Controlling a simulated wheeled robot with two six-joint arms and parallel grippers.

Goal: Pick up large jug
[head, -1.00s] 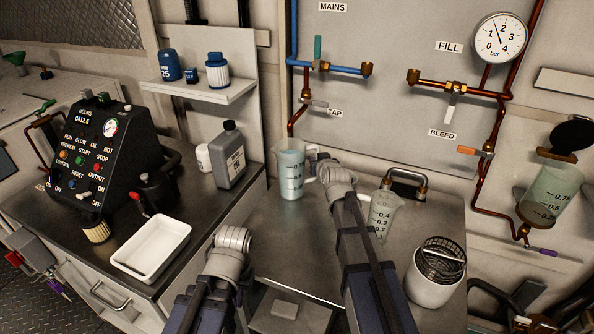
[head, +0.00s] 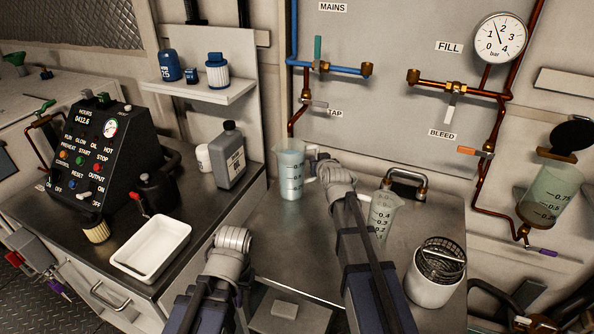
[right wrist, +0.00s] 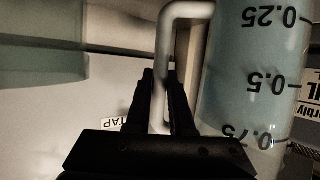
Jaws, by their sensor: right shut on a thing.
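The large jug (head: 290,178), clear with a measuring scale up to 0.75 and pale blue-green contents, stands upright at the back of the bench, below the tap. My right gripper (right wrist: 160,80) is shut on its handle (right wrist: 188,9), with the jug wall (right wrist: 250,65) beside the fingers. In the head view my right wrist hides those fingers. My left wrist is in the lower middle of the head view, apart from the jug; its fingers are hidden. A smaller measuring jug (head: 382,213) stands to the right of my right arm.
A grey bottle (head: 230,158) and white tub (head: 204,159) stand left of the jug. A white tray (head: 123,267) lies front left. A white pot (head: 433,292) with a mesh basket stands at right. Tap pipework (head: 340,68) is above.

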